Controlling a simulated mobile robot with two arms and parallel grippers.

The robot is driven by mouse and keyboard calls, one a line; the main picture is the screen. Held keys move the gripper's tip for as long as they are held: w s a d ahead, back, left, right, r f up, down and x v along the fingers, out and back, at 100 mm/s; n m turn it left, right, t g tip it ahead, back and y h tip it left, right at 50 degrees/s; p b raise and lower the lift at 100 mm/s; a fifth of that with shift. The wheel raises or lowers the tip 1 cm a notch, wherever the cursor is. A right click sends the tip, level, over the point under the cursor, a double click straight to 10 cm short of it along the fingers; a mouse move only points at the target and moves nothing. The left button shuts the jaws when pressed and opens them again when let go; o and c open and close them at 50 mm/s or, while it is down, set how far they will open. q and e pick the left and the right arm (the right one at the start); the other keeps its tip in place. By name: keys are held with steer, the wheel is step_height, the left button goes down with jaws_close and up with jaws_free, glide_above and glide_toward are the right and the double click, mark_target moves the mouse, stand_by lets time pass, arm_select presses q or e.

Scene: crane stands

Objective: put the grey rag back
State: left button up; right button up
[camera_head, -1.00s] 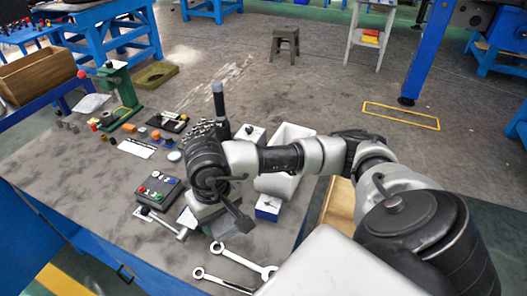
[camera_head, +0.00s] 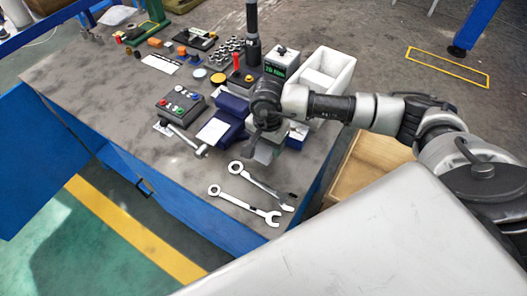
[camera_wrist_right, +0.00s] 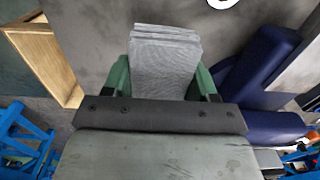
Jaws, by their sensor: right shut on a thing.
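My right gripper (camera_head: 264,150) is over the front right part of the workbench (camera_head: 85,75) in the head view. In the right wrist view, its two green fingers (camera_wrist_right: 163,78) are shut on the grey rag (camera_wrist_right: 165,48), a folded stack of grey ribbed cloth sticking out past the fingertips. In the head view the rag is mostly hidden by the gripper and wrist. A grey surface lies beyond the rag in the wrist view; I cannot tell the gap to it. My left gripper is not in view.
A dark blue object (camera_head: 236,106) lies left of the gripper, also in the wrist view (camera_wrist_right: 262,62). Wrenches (camera_head: 245,205) lie in front, a control box (camera_head: 181,104) further left, a white bin (camera_head: 343,77) behind. An open wooden box (camera_head: 352,178) is at the bench's right side.

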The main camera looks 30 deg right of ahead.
mark_target(264, 155)
steer(key=shift+w+a+f, duration=0.3)
steer(key=shift+a+f, duration=0.1)
steer(key=shift+a, duration=0.05)
steer(key=shift+f, duration=1.9)
steer(key=shift+f, duration=0.2)
steer(key=o, duration=0.9)
steer(key=shift+r, duration=0.1)
step_height(264, 155, up, 12)
steer(key=shift+d+r, duration=0.1)
steer(key=shift+r, duration=0.05)
